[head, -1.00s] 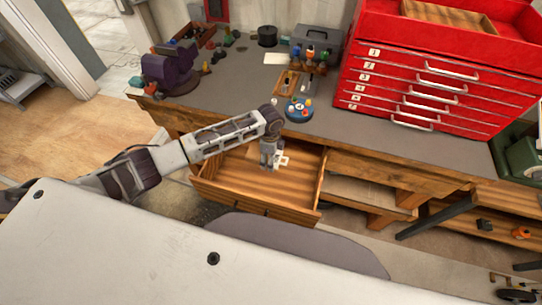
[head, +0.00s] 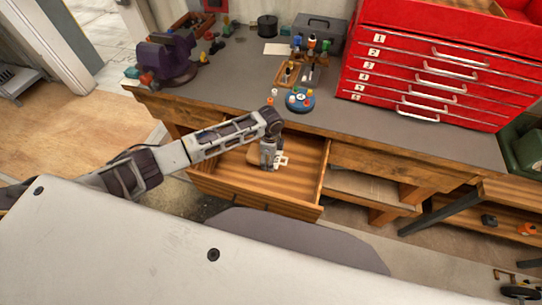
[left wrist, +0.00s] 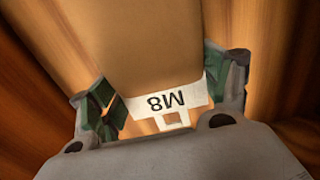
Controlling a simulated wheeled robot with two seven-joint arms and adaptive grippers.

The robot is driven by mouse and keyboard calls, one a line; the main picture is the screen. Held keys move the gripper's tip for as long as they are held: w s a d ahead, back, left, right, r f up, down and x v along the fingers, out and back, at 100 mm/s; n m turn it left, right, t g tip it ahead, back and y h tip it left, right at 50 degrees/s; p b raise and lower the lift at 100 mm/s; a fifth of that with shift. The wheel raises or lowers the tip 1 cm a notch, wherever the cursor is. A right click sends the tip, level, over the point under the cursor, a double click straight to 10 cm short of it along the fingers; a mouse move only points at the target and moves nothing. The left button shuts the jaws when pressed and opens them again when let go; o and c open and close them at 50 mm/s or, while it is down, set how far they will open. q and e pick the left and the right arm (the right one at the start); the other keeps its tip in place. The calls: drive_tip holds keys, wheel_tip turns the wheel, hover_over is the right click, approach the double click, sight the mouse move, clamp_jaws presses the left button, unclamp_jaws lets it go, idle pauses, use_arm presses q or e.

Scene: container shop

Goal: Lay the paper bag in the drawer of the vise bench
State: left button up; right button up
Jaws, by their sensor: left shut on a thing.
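The paper bag (left wrist: 150,50) is brown with a white tag (left wrist: 168,103) marked M8, upside down in the left wrist view. My left gripper (left wrist: 165,105) is shut on its tagged end, one green-padded finger at each side. In the head view the left gripper (head: 268,162) points down inside the open drawer (head: 260,197) of the vise bench. A small part of the bag (head: 253,157) shows beside the gripper. The gripper hides much of the bag, and I cannot tell if it touches the drawer floor. My right gripper is not in view.
A purple vise (head: 168,58) stands at the bench top's (head: 220,85) left. A blue round holder (head: 300,100) and tool rack (head: 288,72) stand behind the drawer. A red numbered tool chest (head: 430,75) fills the right. The drawer's front floor looks bare.

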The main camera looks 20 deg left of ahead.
use_arm(q)
drive_tip(key=shift+f, duration=0.85)
drive_tip(key=o, duration=1.1)
drive_tip(key=shift+r, duration=0.15)
wheel_tip(320, 180, up, 12)
drive_tip(key=shift+a+f, duration=0.1)
drive_tip(key=shift+f, duration=0.05)
idle(1.0)
